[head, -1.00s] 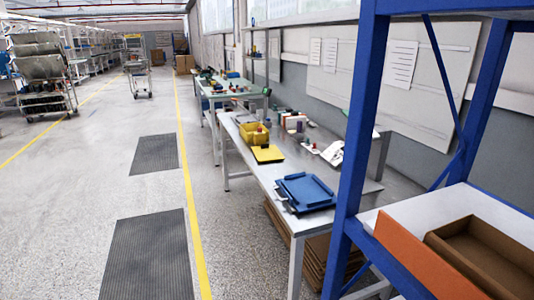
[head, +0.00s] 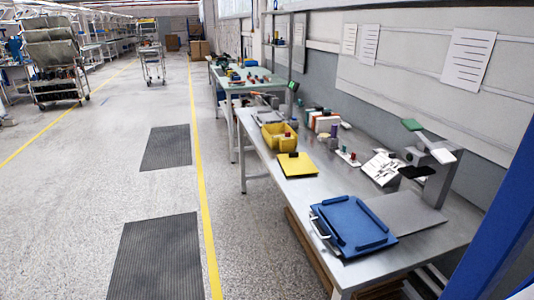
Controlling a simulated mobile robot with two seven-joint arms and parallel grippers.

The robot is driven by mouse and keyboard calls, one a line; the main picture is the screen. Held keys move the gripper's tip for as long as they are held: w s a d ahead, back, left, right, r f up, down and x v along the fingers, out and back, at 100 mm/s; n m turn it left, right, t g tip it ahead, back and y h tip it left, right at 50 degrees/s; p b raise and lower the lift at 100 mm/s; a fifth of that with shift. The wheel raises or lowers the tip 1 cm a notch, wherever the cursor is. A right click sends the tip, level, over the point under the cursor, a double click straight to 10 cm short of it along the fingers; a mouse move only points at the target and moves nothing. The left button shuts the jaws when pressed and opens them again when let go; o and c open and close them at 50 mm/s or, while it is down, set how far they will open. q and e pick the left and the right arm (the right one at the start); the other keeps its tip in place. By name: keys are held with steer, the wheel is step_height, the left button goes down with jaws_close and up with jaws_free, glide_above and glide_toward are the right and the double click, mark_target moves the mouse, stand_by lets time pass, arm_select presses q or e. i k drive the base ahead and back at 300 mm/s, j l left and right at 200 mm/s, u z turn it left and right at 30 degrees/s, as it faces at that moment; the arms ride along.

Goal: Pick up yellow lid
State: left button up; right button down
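The yellow lid (head: 297,165) is a flat square panel with a small dark knob-like part at its far edge. It lies on the grey metal workbench (head: 330,182), near the left edge, just in front of the yellow bin (head: 279,137). Neither of my grippers shows in the head view.
A blue tray (head: 352,226) with a light handle lies nearer on the bench, beside a grey plate (head: 405,212). A grey stand (head: 436,165) and white papers (head: 382,168) are on the right. A blue post (head: 495,235) stands at right.

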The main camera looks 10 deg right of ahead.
mark_target(294, 165)
steer(key=i, duration=0.7)
steer(key=i+j+z, duration=0.1)
steer(key=i, duration=0.65)
steer(key=i+z, duration=0.25)
steer(key=z, duration=0.15)
steer(key=i+j+z, duration=0.2)
steer(key=z, duration=0.25)
steer(key=i+j+z, duration=0.25)
steer(key=z, duration=0.15)
steer(key=i+j+z, duration=0.15)
steer(key=j+z, duration=0.25)
steer(key=l, duration=0.1)
